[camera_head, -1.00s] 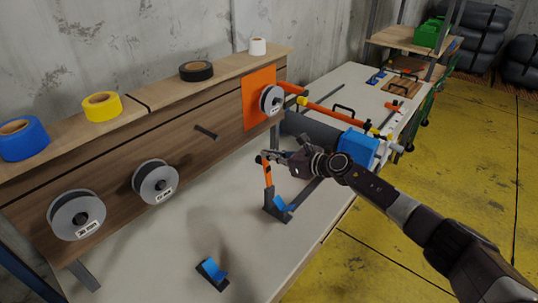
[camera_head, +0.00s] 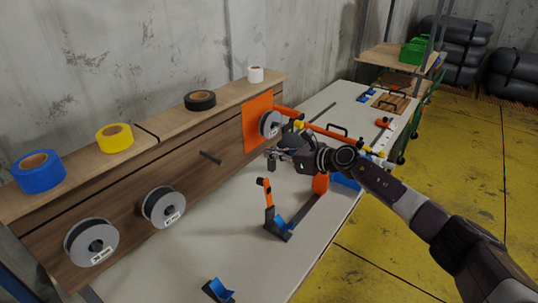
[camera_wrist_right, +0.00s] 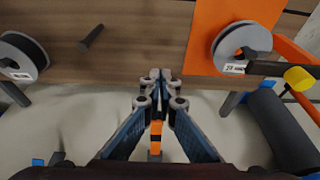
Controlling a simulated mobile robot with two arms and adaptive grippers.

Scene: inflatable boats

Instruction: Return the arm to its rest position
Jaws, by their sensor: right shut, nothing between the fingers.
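My right arm reaches in from the lower right in the head view. Its gripper (camera_head: 272,158) is shut and empty, held above the white workbench (camera_head: 228,222) in front of the wooden spool board. In the right wrist view the shut fingertips (camera_wrist_right: 160,75) point toward the board. An orange and black upright holder (camera_head: 267,193) with a blue cradle stands on the bench below and slightly left of the gripper, apart from it. It also shows partly behind the fingers in the wrist view (camera_wrist_right: 156,132). My left gripper is out of view.
The board carries spools (camera_head: 163,207) and an empty peg (camera_head: 211,157). An orange panel (camera_head: 257,124) holds another spool (camera_head: 270,123). Tape rolls (camera_head: 114,137) line the shelf above. An orange-armed fixture (camera_head: 340,135) lies right of the gripper. Yellow floor (camera_head: 400,250) is open beyond the bench.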

